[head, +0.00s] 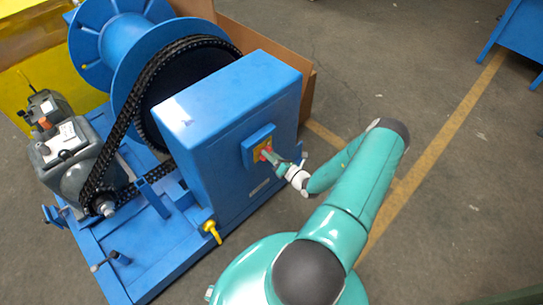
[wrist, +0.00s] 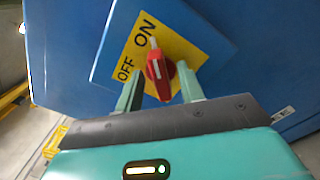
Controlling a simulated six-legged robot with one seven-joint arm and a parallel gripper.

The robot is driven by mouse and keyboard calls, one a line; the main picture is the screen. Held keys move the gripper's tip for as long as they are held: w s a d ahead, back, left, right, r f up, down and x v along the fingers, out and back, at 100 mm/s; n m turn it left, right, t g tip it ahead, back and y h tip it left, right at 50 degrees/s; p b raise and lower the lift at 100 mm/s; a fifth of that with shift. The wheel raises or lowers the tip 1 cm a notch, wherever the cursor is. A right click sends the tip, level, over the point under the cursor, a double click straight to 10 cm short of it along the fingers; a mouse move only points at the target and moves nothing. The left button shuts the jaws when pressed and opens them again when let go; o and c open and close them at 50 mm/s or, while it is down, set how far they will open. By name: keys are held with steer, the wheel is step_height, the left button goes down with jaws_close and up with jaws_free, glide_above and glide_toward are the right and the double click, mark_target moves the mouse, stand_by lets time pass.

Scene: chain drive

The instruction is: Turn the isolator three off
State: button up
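The isolator is a red rotary handle (wrist: 158,72) on a yellow plate (wrist: 196,52) marked OFF and ON, on the blue cabinet. In the wrist view its white-tipped end points at the ON label. In the head view the isolator's yellow plate (head: 262,148) shows on the cabinet's side, with the red handle partly hidden by my gripper. My gripper (head: 272,157) is at the isolator. In the wrist view its two green fingers (wrist: 160,92) stand apart on either side of the handle, with gaps visible. Whether a fingertip touches the handle is unclear.
The blue cabinet (head: 228,110) stands on a blue base beside a chain (head: 122,110), a large blue drum (head: 112,45) and a grey motor (head: 62,150). A yellow handle (head: 211,230) sticks out low at the cabinet's corner.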

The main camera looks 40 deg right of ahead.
jaws_close()
steer(key=shift+n, duration=0.3)
steer(key=shift+a+n, duration=0.2)
steer(key=shift+n, duration=4.1)
steer(key=shift+a+n, duration=0.2)
steer(key=shift+n, duration=4.1)
